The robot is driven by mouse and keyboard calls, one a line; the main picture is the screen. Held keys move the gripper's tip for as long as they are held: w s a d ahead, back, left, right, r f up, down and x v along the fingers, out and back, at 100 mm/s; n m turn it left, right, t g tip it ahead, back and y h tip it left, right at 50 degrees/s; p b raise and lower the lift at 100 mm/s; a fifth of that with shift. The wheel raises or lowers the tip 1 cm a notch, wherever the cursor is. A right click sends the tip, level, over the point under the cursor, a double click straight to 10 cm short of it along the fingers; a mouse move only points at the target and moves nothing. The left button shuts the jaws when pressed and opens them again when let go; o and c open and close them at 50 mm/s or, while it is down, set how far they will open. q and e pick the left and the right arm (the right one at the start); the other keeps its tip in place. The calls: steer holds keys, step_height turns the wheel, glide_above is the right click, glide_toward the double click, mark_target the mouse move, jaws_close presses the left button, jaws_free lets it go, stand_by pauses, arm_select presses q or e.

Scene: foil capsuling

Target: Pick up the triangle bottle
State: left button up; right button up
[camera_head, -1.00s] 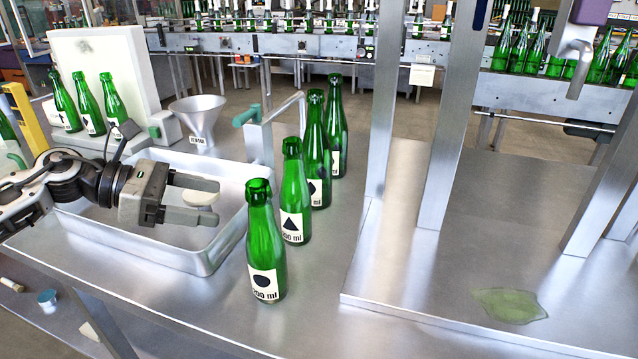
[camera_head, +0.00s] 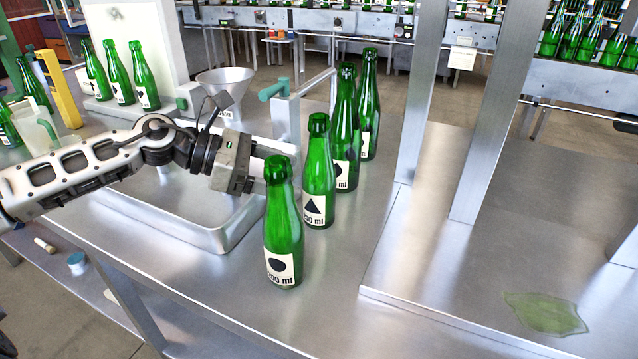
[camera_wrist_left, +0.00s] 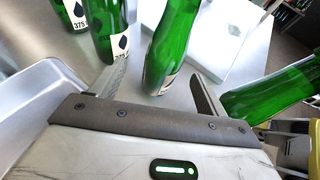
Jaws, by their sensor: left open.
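The triangle bottle (camera_head: 318,175), green glass with a black triangle on its white label, stands upright on the metal table, second from the front in a row of green bottles. My left gripper (camera_head: 264,172) is open, and its fingertips are partly hidden behind the front bottle with a round mark (camera_head: 283,225). In the left wrist view, the triangle bottle (camera_wrist_left: 172,42) stands ahead of the gap between the fingers of my left gripper (camera_wrist_left: 160,72). Whether a finger touches it I cannot tell. My right gripper is not in view.
The front bottle is close beside the right finger in the left wrist view (camera_wrist_left: 270,95). Bottles with spade-like labels (camera_wrist_left: 106,28) stand near the left finger. A metal tray (camera_head: 215,238) lies under my left arm. A raised metal platform (camera_head: 430,270) with posts is at right.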

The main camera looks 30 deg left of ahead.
mark_target(329, 188)
arm_select(q)
steer(key=shift+r+p+x, duration=0.2)
steer(key=shift+p+x, duration=0.2)
steer(key=shift+x, duration=0.65)
steer(key=shift+s+p+x, duration=0.15)
steer(key=shift+p+x, duration=0.45)
steer(key=shift+x, duration=1.05)
steer(key=shift+s+p+x, duration=0.1)
steer(key=shift+p+x, duration=0.45)
steer(key=shift+x, duration=1.1)
steer(key=shift+f, duration=0.15)
steer(key=c, duration=1.2)
